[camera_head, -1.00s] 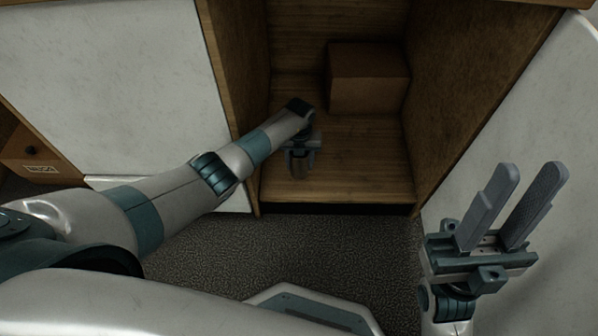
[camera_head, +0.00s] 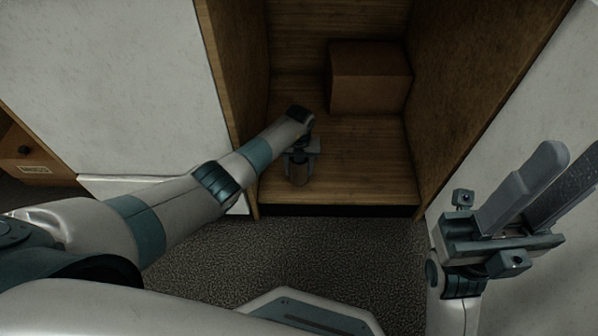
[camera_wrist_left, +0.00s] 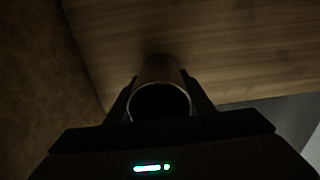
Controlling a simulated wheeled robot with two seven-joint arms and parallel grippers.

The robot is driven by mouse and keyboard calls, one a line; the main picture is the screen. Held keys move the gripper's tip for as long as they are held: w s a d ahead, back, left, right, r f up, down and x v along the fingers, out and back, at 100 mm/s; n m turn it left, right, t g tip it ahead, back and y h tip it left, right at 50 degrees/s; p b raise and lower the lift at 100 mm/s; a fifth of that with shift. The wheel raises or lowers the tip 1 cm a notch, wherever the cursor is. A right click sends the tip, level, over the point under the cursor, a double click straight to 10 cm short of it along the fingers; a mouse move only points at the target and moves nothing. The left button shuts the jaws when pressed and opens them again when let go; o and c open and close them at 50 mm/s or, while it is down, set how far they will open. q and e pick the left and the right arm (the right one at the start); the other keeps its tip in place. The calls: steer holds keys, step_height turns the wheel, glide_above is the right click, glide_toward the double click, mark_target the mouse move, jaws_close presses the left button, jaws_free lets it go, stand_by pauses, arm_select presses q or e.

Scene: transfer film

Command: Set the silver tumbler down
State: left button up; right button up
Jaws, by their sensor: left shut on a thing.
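The silver tumbler (camera_head: 299,174) is at the front left of the wooden cubby floor, under my left gripper (camera_head: 300,158). In the left wrist view the tumbler (camera_wrist_left: 160,72) shows its round open rim between the two dark fingers, and my left gripper (camera_wrist_left: 160,105) is shut on it. The tumbler looks upright in the head view. Its base is at or very close to the floor; I cannot tell whether it touches. My right gripper (camera_head: 540,205) is open and empty at the right, in front of the white panel.
A brown box (camera_head: 370,78) stands at the back right of the cubby. The cubby floor (camera_head: 365,165) is bare to the right of the tumbler. Wooden side walls (camera_head: 470,85) bound it on both sides. Dark carpet (camera_head: 330,245) lies in front.

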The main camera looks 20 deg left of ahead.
arm_select(q)
steer(key=shift+f, duration=0.15)
steer(key=o, duration=1.2)
steer(key=shift+c, duration=0.2)
